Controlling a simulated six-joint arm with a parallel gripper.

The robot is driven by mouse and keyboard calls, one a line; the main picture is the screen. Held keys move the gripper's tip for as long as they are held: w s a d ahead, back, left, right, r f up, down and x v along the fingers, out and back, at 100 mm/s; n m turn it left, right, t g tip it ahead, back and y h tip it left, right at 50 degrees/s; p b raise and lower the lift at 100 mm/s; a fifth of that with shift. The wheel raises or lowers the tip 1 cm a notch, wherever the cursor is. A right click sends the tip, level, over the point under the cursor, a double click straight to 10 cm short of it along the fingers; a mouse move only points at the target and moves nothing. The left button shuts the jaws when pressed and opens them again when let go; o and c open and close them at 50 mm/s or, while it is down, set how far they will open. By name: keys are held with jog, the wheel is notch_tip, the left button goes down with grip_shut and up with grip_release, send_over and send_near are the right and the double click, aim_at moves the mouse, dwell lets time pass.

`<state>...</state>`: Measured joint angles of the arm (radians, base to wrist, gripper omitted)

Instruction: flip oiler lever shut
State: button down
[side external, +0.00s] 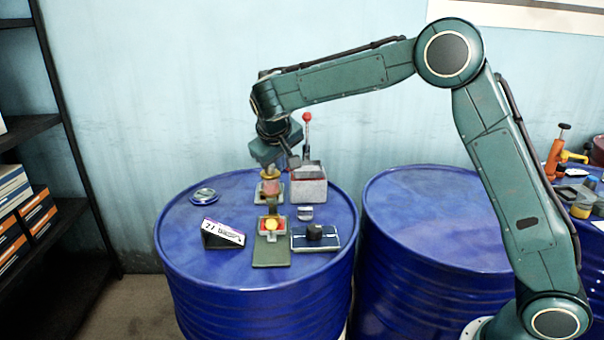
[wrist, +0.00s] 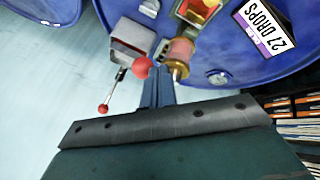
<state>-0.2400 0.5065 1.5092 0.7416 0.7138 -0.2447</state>
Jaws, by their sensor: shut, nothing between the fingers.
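The oiler (side external: 271,187), a small glass body with reddish contents and a brass top, stands on a plate on the left blue drum. In the wrist view the oiler (wrist: 179,52) is just right of my fingers. A red ball (wrist: 142,67) shows left of the fingers; I cannot tell whether it is the oiler lever's tip. My gripper (side external: 288,162) is shut and empty, just above the oiler and close to its top. In the wrist view my gripper (wrist: 160,62) points down between the oiler and a grey box. Contact with the lever cannot be made out.
The grey box (side external: 309,188) with an upright red-knobbed lever (side external: 307,117) stands right behind the oiler. A "27 DROPS" sign (side external: 222,234), a green plate with a red-and-yellow cup (side external: 271,226), and a dark block (side external: 315,234) lie in front. The right drum (side external: 430,215) top is mostly clear.

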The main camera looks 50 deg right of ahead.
jog(key=shift+s+d+n+t, duration=0.15)
jog(key=shift+d+n+t, duration=0.2)
jog(key=shift+n, duration=0.25)
dwell(0.6)
jog(key=d+n+t+y, duration=0.1)
jog(key=n, duration=0.1)
jog(key=d+n+y, duration=0.1)
jog(key=d+n, duration=0.1)
jog(key=shift+n+t+y, duration=0.35)
jog(key=shift+n+y, duration=0.05)
jog(key=n+y, duration=0.1)
jog(key=w+d+n+y, duration=0.1)
jog(key=n, duration=0.1)
jog(key=d+n, duration=0.1)
jog(key=shift+w+n+y, duration=0.15)
jog(key=shift+n+y, duration=0.25)
jog(key=shift+w, duration=0.15)
jog(key=shift+d, duration=0.2)
